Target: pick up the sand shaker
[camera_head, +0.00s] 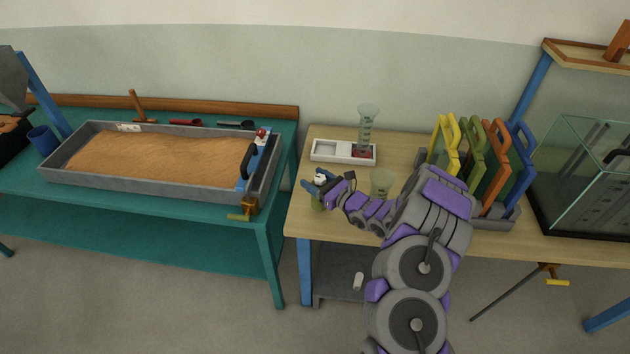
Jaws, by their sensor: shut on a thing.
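My gripper (318,187) is at the left end of the wooden table. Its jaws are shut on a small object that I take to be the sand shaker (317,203). A pale top shows above the jaws and a greenish lower part shows below them. The jaws hide its middle. I cannot tell whether its base touches the table. My purple and grey arm reaches in from the lower right.
A white tray (328,159) and a glass cylinder on a red base (367,125) stand behind my gripper. A clear beaker (381,184) is partly behind my arm. Coloured frames (495,165) and a glass tank (588,185) stand right. A sand-filled box (95,184) sits on the teal table.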

